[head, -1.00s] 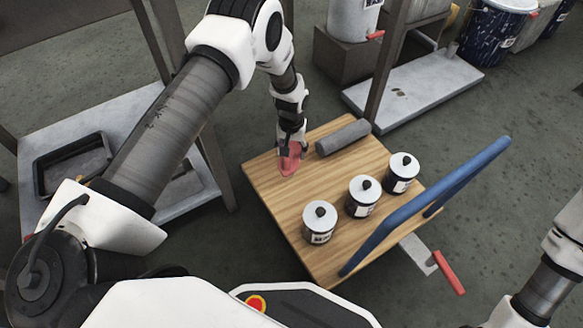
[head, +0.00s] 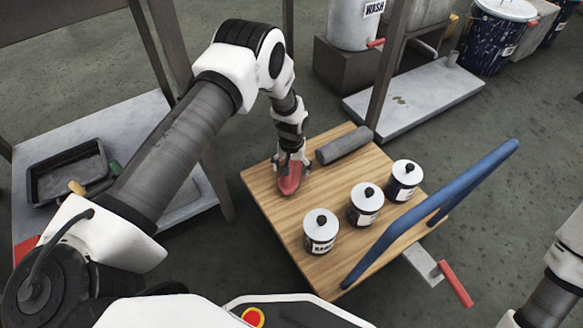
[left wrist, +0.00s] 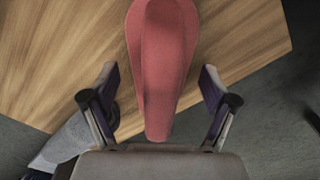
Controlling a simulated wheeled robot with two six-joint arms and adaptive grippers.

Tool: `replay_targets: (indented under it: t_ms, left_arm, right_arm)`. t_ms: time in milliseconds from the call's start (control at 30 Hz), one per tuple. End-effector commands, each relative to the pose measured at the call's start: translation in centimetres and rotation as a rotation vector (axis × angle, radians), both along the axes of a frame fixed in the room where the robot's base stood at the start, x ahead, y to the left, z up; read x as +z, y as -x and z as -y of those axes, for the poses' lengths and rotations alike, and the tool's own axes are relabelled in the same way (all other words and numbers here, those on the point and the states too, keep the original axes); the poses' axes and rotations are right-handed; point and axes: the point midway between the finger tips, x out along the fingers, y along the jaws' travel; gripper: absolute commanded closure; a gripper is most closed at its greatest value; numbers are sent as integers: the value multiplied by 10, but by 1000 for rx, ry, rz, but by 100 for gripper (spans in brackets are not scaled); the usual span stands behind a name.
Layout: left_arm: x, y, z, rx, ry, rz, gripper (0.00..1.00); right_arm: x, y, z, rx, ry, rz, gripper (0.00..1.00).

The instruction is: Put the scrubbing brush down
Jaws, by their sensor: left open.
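The scrubbing brush (head: 290,179) is red and lies on the wooden cart top (head: 285,215), near its far left edge. In the left wrist view the brush (left wrist: 165,60) points away from me, with its narrow end between my fingers. My left gripper (head: 291,165) is directly over the brush. In the left wrist view the fingers of the left gripper (left wrist: 160,85) are spread wide, with a gap on each side of the brush. My right gripper is not in view; only part of my right arm shows at the lower right.
A grey roller-like cylinder (head: 344,145) lies just right of the brush. Three lidded cans (head: 365,204) stand in a row on the cart. A blue handle (head: 440,205) rises along the cart's right side. A dark tray (head: 68,172) sits on a shelf at left.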

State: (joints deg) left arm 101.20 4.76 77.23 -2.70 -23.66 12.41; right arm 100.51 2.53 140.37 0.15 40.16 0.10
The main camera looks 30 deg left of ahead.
Motion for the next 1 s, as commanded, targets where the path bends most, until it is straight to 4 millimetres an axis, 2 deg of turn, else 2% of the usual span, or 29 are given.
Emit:
replay_targets:
  t_ms: [167, 400, 500, 600, 733, 867, 967, 1000]
  left_arm:
    - [16, -1, 0, 0, 0, 1, 14]
    - [80, 0, 0, 0, 0, 2, 14]
    - [103, 0, 0, 1, 0, 2, 14]
    - [117, 1, 0, 1, 0, 0, 14]
    - [124, 1, 0, 0, 0, 0, 14]
    - [121, 4, 1, -2, 0, -2, 14]
    - [102, 29, 6, -20, 6, -9, 14]
    - [90, 50, 10, -35, 11, -14, 14]
  right_arm:
    - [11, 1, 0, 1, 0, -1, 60]
    - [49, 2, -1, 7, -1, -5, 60]
    - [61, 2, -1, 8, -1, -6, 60]
    - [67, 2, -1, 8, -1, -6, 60]
    - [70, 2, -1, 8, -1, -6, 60]
    - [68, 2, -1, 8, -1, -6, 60]
    - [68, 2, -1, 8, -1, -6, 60]
    - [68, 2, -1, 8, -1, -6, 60]
